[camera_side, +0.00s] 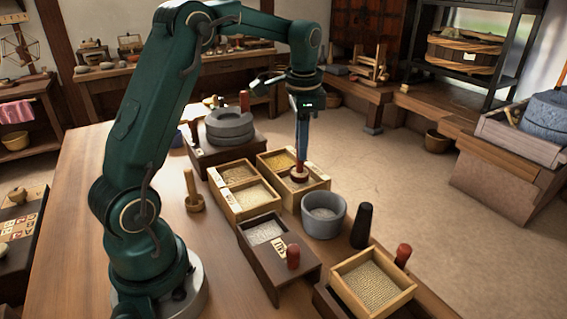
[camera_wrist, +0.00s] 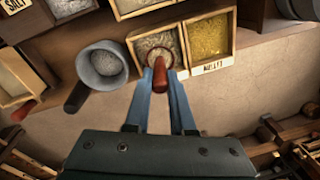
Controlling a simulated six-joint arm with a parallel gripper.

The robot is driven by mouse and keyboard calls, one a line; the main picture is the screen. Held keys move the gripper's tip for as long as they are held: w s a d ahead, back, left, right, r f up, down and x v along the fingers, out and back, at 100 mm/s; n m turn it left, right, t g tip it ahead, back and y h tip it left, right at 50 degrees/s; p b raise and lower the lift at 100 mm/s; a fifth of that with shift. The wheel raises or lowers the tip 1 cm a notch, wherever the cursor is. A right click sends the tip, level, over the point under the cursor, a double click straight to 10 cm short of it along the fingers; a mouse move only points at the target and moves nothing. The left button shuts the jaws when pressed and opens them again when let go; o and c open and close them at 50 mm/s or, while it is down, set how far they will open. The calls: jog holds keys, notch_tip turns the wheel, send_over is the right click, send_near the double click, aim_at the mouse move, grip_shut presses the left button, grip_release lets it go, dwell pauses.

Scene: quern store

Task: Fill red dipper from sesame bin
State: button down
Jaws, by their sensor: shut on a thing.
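My gripper (camera_side: 301,166) points straight down, shut on the red dipper (camera_side: 299,176).
A grey bowl (camera_side: 323,224) and an upright black piece (camera_side: 362,226) stand close in front. A two-part grain box (camera_side: 232,207) adjoins on the left. A dark salt box (camera_side: 258,263) and a wooden grain tray (camera_side: 373,298) lie nearer. A stone quern (camera_side: 229,123) stands behind.

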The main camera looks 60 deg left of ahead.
jog(key=shift+r, duration=2.1)
